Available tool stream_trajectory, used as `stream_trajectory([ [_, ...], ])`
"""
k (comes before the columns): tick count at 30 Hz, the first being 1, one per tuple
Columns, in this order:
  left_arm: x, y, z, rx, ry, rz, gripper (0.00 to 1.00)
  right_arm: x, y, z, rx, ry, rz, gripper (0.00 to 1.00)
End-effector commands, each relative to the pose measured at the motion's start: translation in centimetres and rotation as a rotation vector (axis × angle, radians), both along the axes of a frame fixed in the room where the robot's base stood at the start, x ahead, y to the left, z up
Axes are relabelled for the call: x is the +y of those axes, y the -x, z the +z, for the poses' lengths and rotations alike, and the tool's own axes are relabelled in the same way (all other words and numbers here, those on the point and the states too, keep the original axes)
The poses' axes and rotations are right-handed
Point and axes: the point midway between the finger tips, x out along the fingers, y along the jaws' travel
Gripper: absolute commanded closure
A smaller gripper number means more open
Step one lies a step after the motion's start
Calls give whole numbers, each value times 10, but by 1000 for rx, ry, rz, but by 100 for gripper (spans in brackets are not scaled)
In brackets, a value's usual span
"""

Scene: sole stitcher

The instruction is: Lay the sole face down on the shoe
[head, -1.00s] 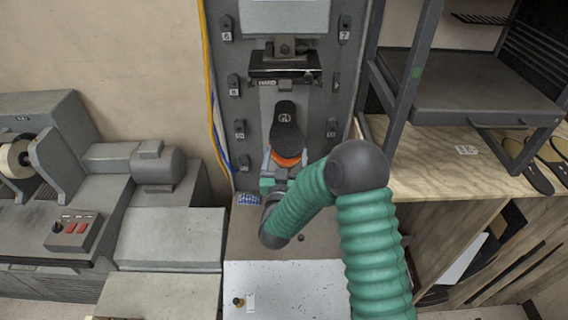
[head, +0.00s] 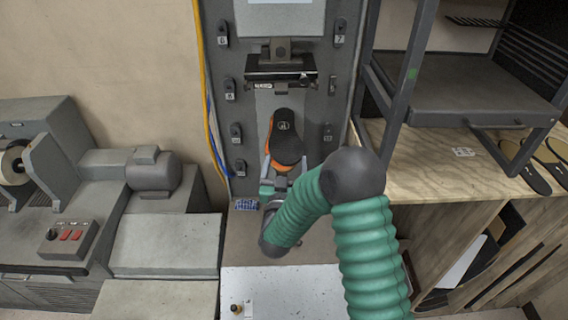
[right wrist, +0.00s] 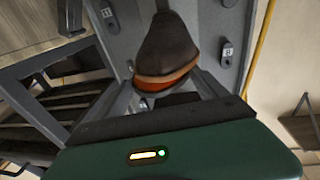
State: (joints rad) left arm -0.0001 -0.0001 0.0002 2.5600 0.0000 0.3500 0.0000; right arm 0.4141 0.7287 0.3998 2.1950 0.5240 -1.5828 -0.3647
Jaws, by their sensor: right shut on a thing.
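The dark sole (head: 284,138) is in front of the grey stitcher in the head view, with its logo side facing me. My right gripper (head: 279,170) is shut on its lower end. I cannot tell whether sole and shoe touch. My left gripper is not in view.
The stitcher's dark clamp head (head: 280,68) is just above the sole. A wooden bench (head: 440,165) with a grey rack (head: 470,90) and spare soles (head: 530,178) stands at right. A grey machine with a motor (head: 153,172) stands at left.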

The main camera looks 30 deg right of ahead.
Motion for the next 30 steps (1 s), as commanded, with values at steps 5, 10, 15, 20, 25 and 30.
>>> stream_trajectory([
  [5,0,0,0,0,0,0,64,1,0,1,-1,1,1,91],
  [10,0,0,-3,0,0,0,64,4,-1,-1,-2,1,2,91],
  [15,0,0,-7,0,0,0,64,8,-3,-3,-2,0,0,91],
  [20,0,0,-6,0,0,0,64,8,-3,-2,-2,1,0,91],
  [25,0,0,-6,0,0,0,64,9,-3,-2,-2,0,0,12],
  [30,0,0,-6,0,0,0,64,9,-3,-2,-1,1,0,4],
])
